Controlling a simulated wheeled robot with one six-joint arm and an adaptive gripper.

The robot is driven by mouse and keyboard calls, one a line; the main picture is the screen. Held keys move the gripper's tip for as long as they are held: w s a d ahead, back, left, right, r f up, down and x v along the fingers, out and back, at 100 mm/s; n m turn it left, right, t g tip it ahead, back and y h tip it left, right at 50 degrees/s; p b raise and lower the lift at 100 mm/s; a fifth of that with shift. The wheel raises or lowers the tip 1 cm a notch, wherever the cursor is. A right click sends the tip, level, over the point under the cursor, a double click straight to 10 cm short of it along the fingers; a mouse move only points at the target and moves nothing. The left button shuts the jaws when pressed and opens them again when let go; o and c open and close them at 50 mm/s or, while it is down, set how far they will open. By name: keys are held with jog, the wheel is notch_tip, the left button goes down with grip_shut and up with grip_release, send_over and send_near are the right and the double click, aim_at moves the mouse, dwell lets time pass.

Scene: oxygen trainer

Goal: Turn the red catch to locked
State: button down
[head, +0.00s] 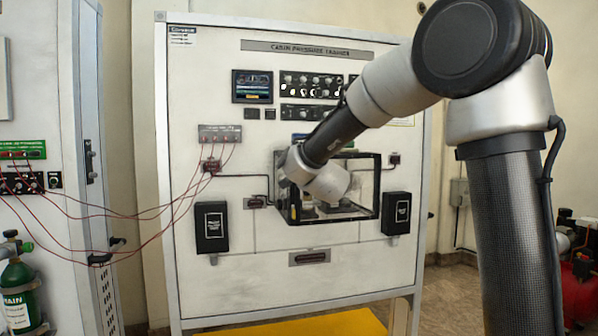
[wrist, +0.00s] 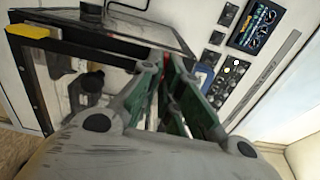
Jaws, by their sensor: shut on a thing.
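My gripper (wrist: 165,62) is in front of the trainer's box in the wrist view, its green-sided fingers close together. A small bit of red, apparently the red catch (wrist: 166,58), shows between the fingertips, and the fingers are shut on it. Most of the catch is hidden by the fingers, so I cannot tell which way it points. In the head view my wrist covers the catch and the fingertips. The clear-fronted box with a black frame (head: 377,185) is mounted on the white cabin pressure trainer panel (head: 330,285).
Black holders (head: 211,222) and (head: 397,213) flank the box. Red leads (head: 130,212) hang across to the left panel, near a green oxygen cylinder (head: 18,290). Dials and a screen (head: 252,86) sit above. A yellow platform (head: 300,326) lies below.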

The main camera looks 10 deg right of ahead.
jog(key=c, duration=1.6)
grip_release()
jog(key=s, duration=1.2)
